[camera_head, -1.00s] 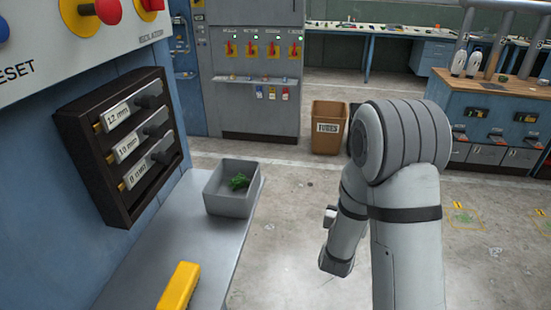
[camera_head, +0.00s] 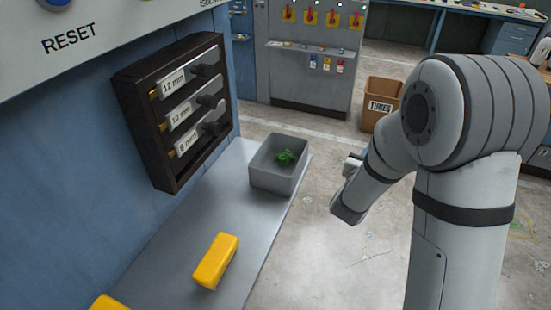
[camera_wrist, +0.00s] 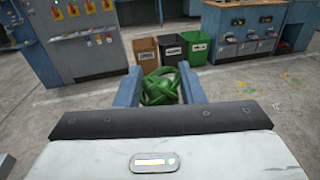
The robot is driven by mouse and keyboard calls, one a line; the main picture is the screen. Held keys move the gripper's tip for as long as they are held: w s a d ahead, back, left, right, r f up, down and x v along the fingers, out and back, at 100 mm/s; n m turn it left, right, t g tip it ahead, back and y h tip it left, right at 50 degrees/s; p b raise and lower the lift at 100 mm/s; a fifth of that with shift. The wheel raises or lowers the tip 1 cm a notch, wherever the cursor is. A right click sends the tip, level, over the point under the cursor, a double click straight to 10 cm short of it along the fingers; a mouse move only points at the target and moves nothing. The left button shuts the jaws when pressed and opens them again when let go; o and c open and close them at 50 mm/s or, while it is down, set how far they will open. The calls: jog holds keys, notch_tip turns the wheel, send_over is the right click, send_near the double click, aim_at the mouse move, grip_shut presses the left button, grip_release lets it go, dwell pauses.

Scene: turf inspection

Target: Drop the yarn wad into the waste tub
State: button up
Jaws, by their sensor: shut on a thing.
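A tangled green yarn wad (camera_wrist: 161,88) is held between the two blue fingers of my gripper (camera_wrist: 160,90) in the wrist view. The jaws are shut on it, clear of the floor. In the head view, my arm hides most of the gripper and the wad. A grey open tub (camera_head: 278,165) stands at the far end of the grey shelf, left of my arm, with a green tangle (camera_head: 287,157) inside. No label marks it as the waste tub.
The shelf (camera_head: 205,230) also bears a yellow block (camera_head: 216,261). A dark rack (camera_head: 174,110) hangs on the wall. A brown bin (camera_head: 380,104) labelled TUBES stands on the floor; a black bin (camera_wrist: 172,50) and a green bin (camera_wrist: 198,47) stand beside it in the wrist view. Open floor lies between.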

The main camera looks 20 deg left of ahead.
jog(key=s+a+r+n+y+p, duration=0.1)
jog(key=s+a+r+p, duration=0.1)
jog(key=a+r, duration=0.8)
jog(key=s+a, duration=0.1)
jog(key=a, duration=0.2)
jog(key=shift+s+r+y, duration=0.25)
jog(key=shift+s+y, duration=0.1)
jog(key=shift+y, duration=0.05)
jog(key=shift+n+t+y, duration=0.3)
jog(key=shift+n+y, duration=0.3)
jog(key=shift+y, duration=0.2)
jog(key=s+a+r, duration=0.2)
jog(key=a, duration=0.1)
jog(key=s+a+r+p, duration=0.1)
jog(key=s+a+r, duration=0.1)
jog(key=s+a+r+p, duration=0.1)
jog(key=s+a+r, duration=0.1)
jog(key=a, duration=0.1)
jog(key=shift+a+r, duration=0.25)
jog(key=shift+a, duration=0.05)
notch_tip(320, 180, down, 6)
jog(key=b, duration=0.4)
